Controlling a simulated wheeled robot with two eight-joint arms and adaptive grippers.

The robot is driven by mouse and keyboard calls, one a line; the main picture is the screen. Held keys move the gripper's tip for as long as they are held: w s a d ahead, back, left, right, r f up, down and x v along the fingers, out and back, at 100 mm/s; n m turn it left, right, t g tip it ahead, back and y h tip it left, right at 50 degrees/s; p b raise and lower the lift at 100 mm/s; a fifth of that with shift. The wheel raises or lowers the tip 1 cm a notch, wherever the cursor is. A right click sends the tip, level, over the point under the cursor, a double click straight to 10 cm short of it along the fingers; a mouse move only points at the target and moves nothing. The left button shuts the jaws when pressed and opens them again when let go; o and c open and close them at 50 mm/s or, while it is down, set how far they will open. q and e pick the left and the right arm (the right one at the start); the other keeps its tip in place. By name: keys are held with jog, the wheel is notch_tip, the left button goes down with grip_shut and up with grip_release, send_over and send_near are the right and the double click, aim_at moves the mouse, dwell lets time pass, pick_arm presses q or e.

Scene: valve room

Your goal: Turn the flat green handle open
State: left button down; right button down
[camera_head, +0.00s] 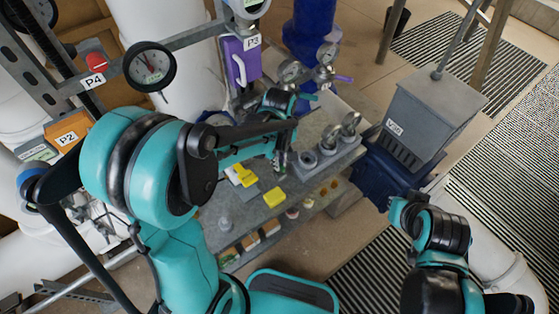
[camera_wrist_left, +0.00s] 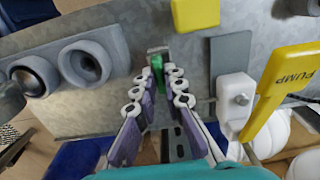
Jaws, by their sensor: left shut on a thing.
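The green handle (camera_wrist_left: 158,70) is a small upright piece on the grey metal bench in the left wrist view. My left gripper (camera_wrist_left: 160,85) has its two purple-padded fingers closed in on it from both sides. In the head view the green handle (camera_head: 283,155) is a small green bit below my left wrist, and my left gripper (camera_head: 280,166) is at it, largely covered by my own arm. The handle's base is hidden by the fingers. My right arm is at lower right in the head view, with its fingers hidden.
The grey bench (camera_head: 225,205) carries yellow pieces (camera_head: 274,197) and a block with rings (camera_head: 350,125). A purple P3 box (camera_head: 240,62), gauges (camera_head: 149,66) and a grey cabinet (camera_head: 420,115) stand around.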

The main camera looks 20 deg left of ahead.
dwell(0.3)
pick_arm(q)
jog(key=c, duration=1.6)
grip_release()
notch_tip(320, 180, up, 12)
jog(key=s+a+f+m+t+b, duration=0.3)
jog(key=s+m+t, duration=0.4)
jog(key=s+m, duration=0.3)
jog(key=shift+s+a+f+m, duration=0.3)
jog(key=shift+s+a+f, duration=0.1)
